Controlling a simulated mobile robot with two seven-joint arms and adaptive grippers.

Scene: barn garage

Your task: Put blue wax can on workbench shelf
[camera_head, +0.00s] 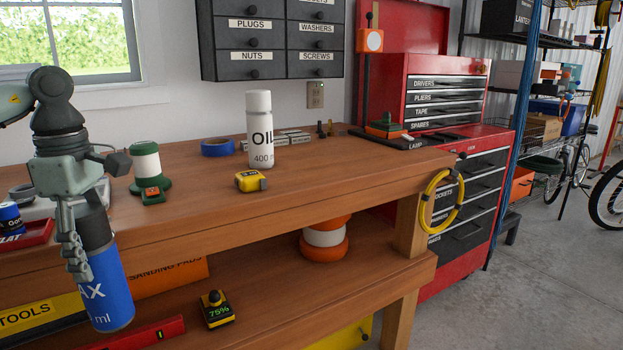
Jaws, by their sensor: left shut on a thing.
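The blue wax can (113,290) has a dark upper part and white lettering that partly reads "AX" and "ml". My left gripper (82,255) points down at the left of the head view and is shut on the can, with its fingers along the can's side. The can hangs slightly tilted in front of the workbench's front edge, its base at the height of the lower shelf in the picture. I cannot tell whether it touches the shelf. The workbench shelf (330,289) is the wooden board under the benchtop. My right gripper is not in view.
On the shelf are a sanding pads box (180,277), a yellow tools box (40,312), a red level (150,334), a black-yellow 75% gadget (216,309) and an orange-white roll (325,240). Bare shelf lies between gadget and roll. The benchtop (330,190) overhangs it.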

